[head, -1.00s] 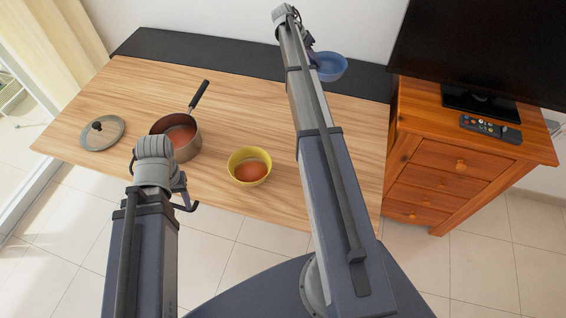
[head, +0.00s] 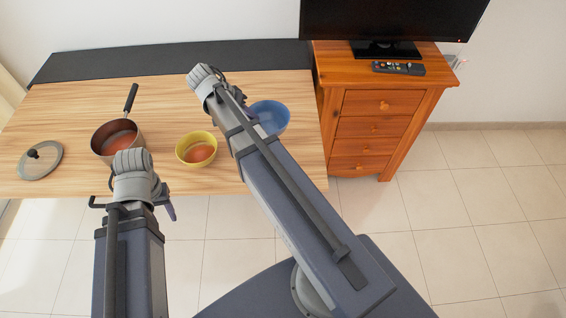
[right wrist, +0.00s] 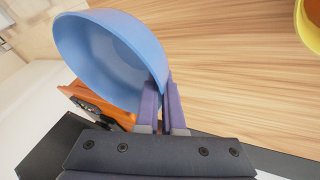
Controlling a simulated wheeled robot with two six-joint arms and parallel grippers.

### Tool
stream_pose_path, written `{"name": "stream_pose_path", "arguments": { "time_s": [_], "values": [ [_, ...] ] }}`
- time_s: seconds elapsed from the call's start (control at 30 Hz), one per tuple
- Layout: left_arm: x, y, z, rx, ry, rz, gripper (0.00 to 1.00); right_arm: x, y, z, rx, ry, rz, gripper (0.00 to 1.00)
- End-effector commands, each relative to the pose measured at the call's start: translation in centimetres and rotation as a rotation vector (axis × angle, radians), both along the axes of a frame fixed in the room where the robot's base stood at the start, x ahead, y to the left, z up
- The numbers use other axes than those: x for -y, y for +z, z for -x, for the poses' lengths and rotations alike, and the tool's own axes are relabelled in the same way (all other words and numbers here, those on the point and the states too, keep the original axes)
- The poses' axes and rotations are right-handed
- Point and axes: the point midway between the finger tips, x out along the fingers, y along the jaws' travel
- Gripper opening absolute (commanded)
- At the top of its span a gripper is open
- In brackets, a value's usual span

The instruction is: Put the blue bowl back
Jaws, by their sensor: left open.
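The blue bowl (head: 272,116) shows over the right part of the wooden table, partly behind my right arm. In the right wrist view, my right gripper (right wrist: 161,98) is shut on the rim of the blue bowl (right wrist: 105,52), which looks empty. The head view does not clearly show those fingers. The bowl seems to be held above the tabletop; its exact height is hard to tell. My left gripper (head: 168,208) is open, near the table's front edge, below the pot; its fingers are mostly hidden by the wrist.
On the table (head: 70,100) stand a brown pot (head: 104,143) with reddish contents, a yellow bowl (head: 184,157) with orange-red contents, and a lid (head: 42,168). A black strip (head: 180,58) runs along the back. A wooden cabinet (head: 375,105) with a television (head: 400,18) and remote (head: 398,67) stands right.

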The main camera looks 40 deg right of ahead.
Motion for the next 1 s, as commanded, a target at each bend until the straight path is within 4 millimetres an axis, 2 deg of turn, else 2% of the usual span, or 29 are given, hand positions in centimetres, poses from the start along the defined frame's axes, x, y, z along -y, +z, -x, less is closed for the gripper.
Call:
{"name": "stream_pose_path", "arguments": {
  "time_s": [0.1,0.43,0.57,0.8,0.9,1.0],
  "values": [
    [0.0,-0.1,0.0,0.0,0.0,0.0,0.5,-1.0,0.0,1.1,0.0,0.012,0.0,0.0],
    [0.0,-0.6,0.0,0.0,0.0,0.0,0.5,-1.3,-0.6,1.3,0.0,0.014,0.0,0.0],
    [0.0,-1.9,0.0,0.0,0.0,0.0,0.5,-1.2,-1.9,1.3,0.0,0.014,0.0,0.0],
    [0.0,-5.7,0.0,0.0,0.0,0.0,0.5,-1.2,-5.7,1.3,0.0,0.014,0.0,0.0],
    [0.0,-6.5,0.0,0.0,0.0,0.0,0.5,-1.2,-6.5,1.3,0.0,0.014,0.0,0.0],
    [0.0,-6.5,0.0,0.0,0.0,0.0,0.5,-1.2,-6.5,1.3,0.0,0.014,0.0,0.0]
  ]
}}
